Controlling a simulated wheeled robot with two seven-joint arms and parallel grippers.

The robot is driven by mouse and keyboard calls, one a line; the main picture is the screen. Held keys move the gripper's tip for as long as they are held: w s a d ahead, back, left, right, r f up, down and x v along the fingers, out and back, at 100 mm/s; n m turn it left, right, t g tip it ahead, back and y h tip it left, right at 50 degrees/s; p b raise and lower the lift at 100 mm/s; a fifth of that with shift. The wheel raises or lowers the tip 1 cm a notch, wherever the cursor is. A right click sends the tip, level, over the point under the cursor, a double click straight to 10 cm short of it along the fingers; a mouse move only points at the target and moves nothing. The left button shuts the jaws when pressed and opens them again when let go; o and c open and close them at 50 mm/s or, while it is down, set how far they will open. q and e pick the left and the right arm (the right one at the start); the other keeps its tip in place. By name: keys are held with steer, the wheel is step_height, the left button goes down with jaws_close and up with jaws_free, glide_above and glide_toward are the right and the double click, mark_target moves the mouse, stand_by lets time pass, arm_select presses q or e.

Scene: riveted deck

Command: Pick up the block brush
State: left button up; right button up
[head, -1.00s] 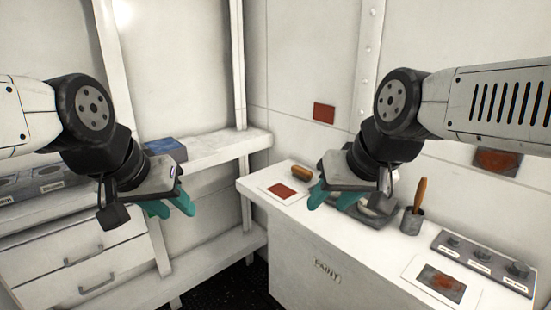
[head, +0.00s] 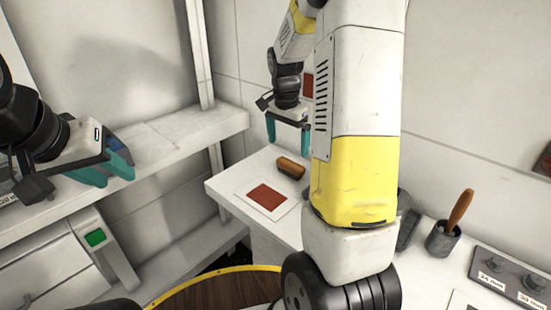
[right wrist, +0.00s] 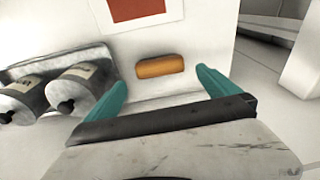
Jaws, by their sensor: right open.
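The block brush (head: 291,167), a small orange-brown block, lies on the white counter (head: 228,190) beside a white sheet with a red patch. My right gripper (head: 288,148) is open and empty, fingers pointing down, above and behind the brush. In the right wrist view the brush (right wrist: 160,66) shows between and beyond the two teal fingertips (right wrist: 159,80), touching neither. My left gripper (head: 108,170) is at the left in front of a shelf, away from the brush; its finger gap is unclear.
A sheet with a red patch (head: 267,197) lies in front of the brush. A grey cup (head: 442,240) with an orange-handled tool stands to the right. Two grey cylinders (right wrist: 80,88) lie beside the brush in the right wrist view. My right arm hides part of the counter.

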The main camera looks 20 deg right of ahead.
mark_target(291, 163)
steer(key=shift+w+d+f+m, duration=0.15)
steer(key=shift+w+d+f, duration=0.05)
steer(key=shift+f, duration=0.3)
steer(key=shift+w+d+f+m, duration=0.15)
steer(key=shift+w+d+f, duration=0.05)
steer(key=shift+f, duration=0.25)
steer(key=f, duration=0.5)
steer(key=d+f, duration=0.1)
steer(key=f, duration=0.1)
steer(key=shift+w+f, duration=0.15)
steer(key=shift+f, duration=0.05)
steer(key=c, duration=1.1)
